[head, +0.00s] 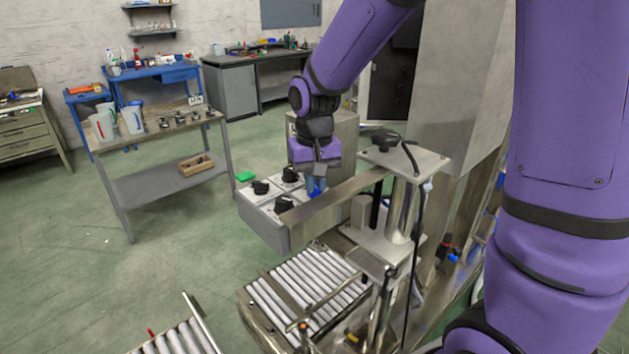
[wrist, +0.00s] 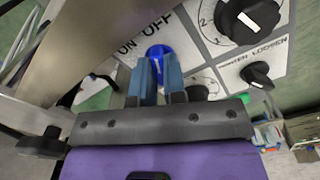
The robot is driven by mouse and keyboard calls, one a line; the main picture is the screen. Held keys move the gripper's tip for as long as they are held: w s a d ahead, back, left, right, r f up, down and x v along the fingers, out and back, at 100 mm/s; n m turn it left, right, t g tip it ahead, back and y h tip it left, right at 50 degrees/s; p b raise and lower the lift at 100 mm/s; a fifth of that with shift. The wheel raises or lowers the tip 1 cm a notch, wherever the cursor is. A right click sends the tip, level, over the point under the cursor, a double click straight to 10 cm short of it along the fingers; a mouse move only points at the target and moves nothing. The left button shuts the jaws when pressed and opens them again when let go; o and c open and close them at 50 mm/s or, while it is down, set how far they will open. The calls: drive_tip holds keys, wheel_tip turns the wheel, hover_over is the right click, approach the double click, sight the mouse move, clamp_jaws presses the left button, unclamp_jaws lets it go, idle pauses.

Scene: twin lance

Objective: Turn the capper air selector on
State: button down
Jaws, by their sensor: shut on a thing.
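The capper air selector, a blue knob (wrist: 157,51), sits on a light panel (wrist: 215,55) beside the printed words ON and OFF in the wrist view. In the head view a bit of its blue (head: 314,191) shows below my gripper (head: 317,180). My gripper's two blue-grey fingers (wrist: 160,80) are close together and shut on the knob. The fingers hide part of the knob, so I cannot tell which word it points to. The panel tops a grey control box (head: 262,230) in the head view.
Several black knobs (wrist: 250,20) share the panel, one partly behind my gripper. A metal bar (head: 330,198) runs close beside the box. A post with a plate (head: 400,160) stands to the right, and a roller conveyor (head: 305,285) lies below.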

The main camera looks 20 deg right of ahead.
drive_tip(key=n, duration=0.5)
drive_tip(key=shift+n, duration=0.3)
drive_tip(key=n, duration=0.5)
drive_tip(key=shift+n, duration=0.4)
drive_tip(key=c, duration=1.2)
unclamp_jaws()
drive_tip(key=shift+r, duration=0.15)
wheel_tip(320, 180, up, 11)
drive_tip(key=shift+f, duration=0.2)
drive_tip(key=s+d+r+m+t, duration=0.1)
drive_tip(key=s+d+m, duration=0.1)
drive_tip(key=s, duration=0.5)
drive_tip(key=s+d+r+m+t, duration=0.2)
drive_tip(key=s+m, duration=0.2)
drive_tip(key=s, duration=0.3)
drive_tip(key=s+d+r+m+t, duration=0.2)
drive_tip(key=s+m, duration=0.1)
drive_tip(key=s, duration=0.4)
drive_tip(key=shift+d+m, duration=0.4)
